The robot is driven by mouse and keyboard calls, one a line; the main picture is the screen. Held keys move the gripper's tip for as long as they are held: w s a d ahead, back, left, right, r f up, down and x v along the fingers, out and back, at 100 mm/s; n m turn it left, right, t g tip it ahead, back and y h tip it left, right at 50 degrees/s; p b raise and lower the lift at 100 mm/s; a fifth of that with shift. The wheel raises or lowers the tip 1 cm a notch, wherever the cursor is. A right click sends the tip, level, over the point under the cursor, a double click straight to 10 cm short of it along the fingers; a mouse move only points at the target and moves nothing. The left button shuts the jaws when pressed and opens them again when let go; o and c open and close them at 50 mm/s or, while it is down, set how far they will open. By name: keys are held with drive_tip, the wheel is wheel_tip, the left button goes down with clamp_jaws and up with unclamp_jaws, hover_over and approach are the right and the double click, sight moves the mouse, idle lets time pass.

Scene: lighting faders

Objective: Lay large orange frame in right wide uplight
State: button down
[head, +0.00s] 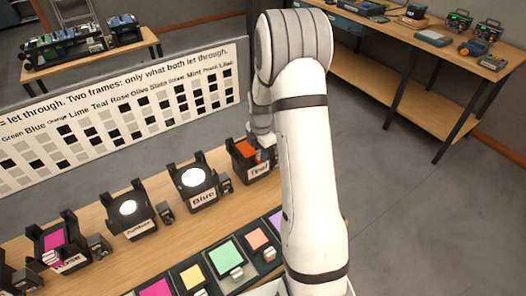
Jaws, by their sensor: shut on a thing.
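The large orange frame (242,148) is at the rightmost visible uplight (258,170), which has a dark body and a label that seems to read Teal. My gripper (261,153) is right beside the frame, shut on it. My arm and wrist cover much of the gripper, so the fingertips are hard to see. The frame appears in or just above the holder of this uplight; I cannot tell whether it rests there.
Another uplight (135,224) with a bare white lamp and one with a magenta frame (54,241) stand farther left. A dark rack of coloured frames (207,286) lies in front. A chart board (130,108) stands behind. My arm hides the bench's right part.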

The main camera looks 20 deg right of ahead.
drive_tip(key=shift+f, duration=0.4)
drive_tip(key=c, duration=1.2)
unclamp_jaws()
drive_tip(key=shift+o, duration=0.2)
wheel_tip(320, 180, up, 7)
drive_tip(key=shift+r+b, duration=0.15)
drive_tip(key=shift+b, duration=0.65)
wheel_tip(320, 180, up, 8)
drive_tip(key=p, duration=0.4)
drive_tip(key=shift+f, duration=0.25)
